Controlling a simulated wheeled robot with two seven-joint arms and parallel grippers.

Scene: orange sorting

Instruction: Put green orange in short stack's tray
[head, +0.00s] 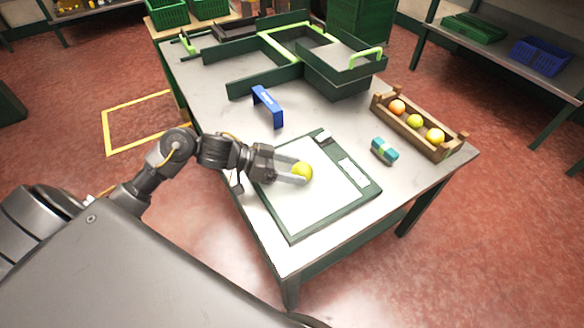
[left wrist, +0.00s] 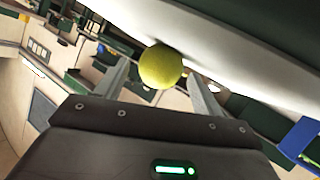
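In the left wrist view the open fingers (left wrist: 158,78) show small gaps beside the orange. Dark green trays with light green handles stand at the back of the table, one at the right (head: 340,75) and one in the middle (head: 290,42). I cannot tell which is the short stack's. My right gripper is out of view.
A wooden crate (head: 447,150) at the right holds an orange, a yellow-green and a yellow fruit. A blue arch-like piece (head: 268,106) stands behind the board. Dark green walls (head: 262,80) run before the trays.

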